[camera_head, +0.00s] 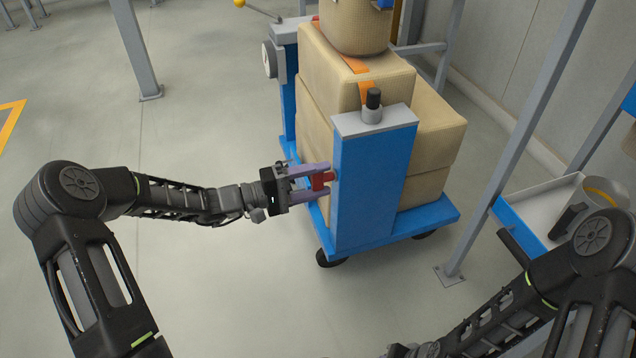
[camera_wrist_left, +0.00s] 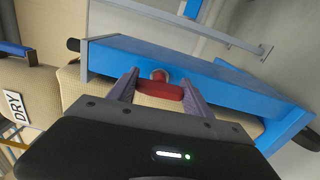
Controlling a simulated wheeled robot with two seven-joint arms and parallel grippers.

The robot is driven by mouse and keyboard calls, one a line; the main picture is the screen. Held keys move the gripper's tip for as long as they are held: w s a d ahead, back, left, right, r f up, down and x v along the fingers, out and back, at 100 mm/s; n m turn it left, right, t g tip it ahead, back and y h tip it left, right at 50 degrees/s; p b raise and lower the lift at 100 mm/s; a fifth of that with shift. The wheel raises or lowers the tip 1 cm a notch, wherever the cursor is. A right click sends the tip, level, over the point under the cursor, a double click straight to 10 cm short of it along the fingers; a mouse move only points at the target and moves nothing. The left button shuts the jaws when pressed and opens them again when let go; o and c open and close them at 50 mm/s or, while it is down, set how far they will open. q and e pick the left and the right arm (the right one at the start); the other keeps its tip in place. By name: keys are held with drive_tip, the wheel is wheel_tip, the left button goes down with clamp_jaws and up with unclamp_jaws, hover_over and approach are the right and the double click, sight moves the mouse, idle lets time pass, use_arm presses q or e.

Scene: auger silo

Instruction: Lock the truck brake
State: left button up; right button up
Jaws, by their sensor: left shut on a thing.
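The truck (camera_head: 345,248) is a blue wheeled cart loaded with tan sacks. A blue upright post (camera_head: 372,190) with a grey cap stands on its near side. A small red brake handle (camera_head: 323,180) sticks out of the post's left side. My left gripper (camera_head: 318,182) is shut on the red handle, its purple-grey fingers on either side of it. In the left wrist view the red handle (camera_wrist_left: 168,90) lies between the fingertips, against the blue post. My right arm shows at the lower right, but its gripper jaws cannot be made out.
A black knob (camera_head: 373,99) stands on top of the post. A grey slanted pole (camera_head: 500,170) stands right of the truck, beside a tray (camera_head: 545,205) with a scoop-like cup.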

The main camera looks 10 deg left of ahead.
sight(312, 182)
use_arm(q)
drive_tip(key=shift+m, duration=0.5)
drive_tip(key=o, duration=1.4)
drive_tip(key=shift+c, duration=0.2)
drive_tip(key=p+v, duration=0.2)
drive_tip(key=v, duration=0.5)
drive_tip(key=shift+s+a, duration=0.25)
drive_tip(key=shift+a, duration=0.1)
